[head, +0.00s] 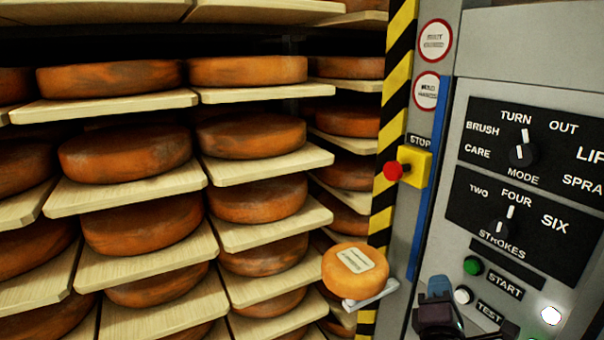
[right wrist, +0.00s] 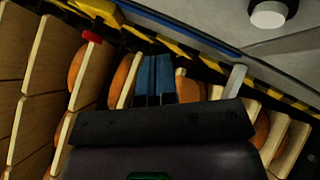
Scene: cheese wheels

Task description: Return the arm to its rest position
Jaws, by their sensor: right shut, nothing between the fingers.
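My right gripper (head: 438,287) is low in the head view, in front of the lower left part of the control panel (head: 450,200). Its blue fingers are together and empty, and they also show closed in the right wrist view (right wrist: 153,80). The white TEST button (head: 463,294) appears just right of the fingertips; whether they touch it cannot be told. The green START button (head: 473,266) is above it. The MODE knob (head: 523,153) has its mark up near TURN, and the STROKES knob (head: 499,230) has its mark near FOUR. My left gripper is not in view.
Shelves of orange-brown cheese wheels (head: 125,155) on pale boards (head: 150,190) fill the left. A lighter labelled wheel (head: 352,285) sits on a grey support (head: 372,298) left of my gripper. A red stop button (head: 394,170) juts from a yellow box (head: 414,165) beside a striped post (head: 393,110).

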